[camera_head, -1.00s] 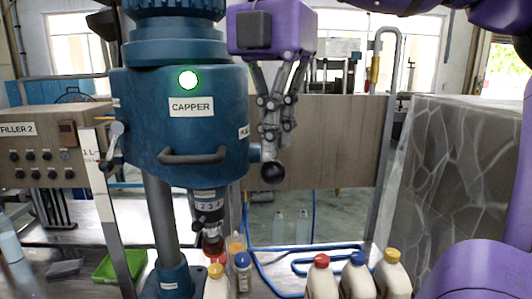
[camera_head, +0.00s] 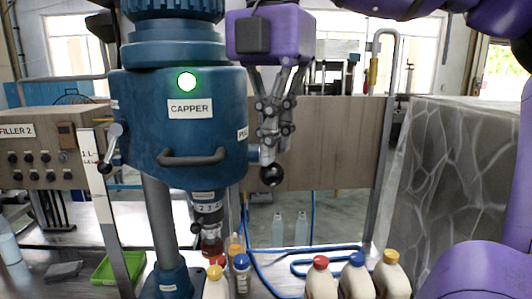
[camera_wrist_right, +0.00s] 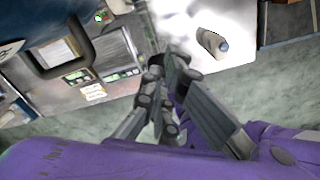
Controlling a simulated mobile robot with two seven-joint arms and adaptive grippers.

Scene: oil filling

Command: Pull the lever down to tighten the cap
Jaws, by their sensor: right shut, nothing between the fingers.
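The blue capper (camera_head: 180,130) stands left of centre with a lit green lamp. Its lever ends in a black knob (camera_head: 271,175) on the right side of the housing. My right gripper (camera_head: 269,150) points down just above the knob, its fingers together with nothing held. The fingers hide part of the lever, and I cannot tell whether they touch it. The capper's head (camera_head: 207,208) is down over a red-capped bottle (camera_head: 212,246). The right gripper also shows in the right wrist view (camera_wrist_right: 165,75). My left gripper is out of view.
Bottles with yellow, red and blue caps stand along the front, including a blue-capped one (camera_head: 242,272) and a red-capped one (camera_head: 320,280). A green tray (camera_head: 118,268) lies at left. A grey post (camera_head: 382,160) and stone-patterned block (camera_head: 455,190) stand at right.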

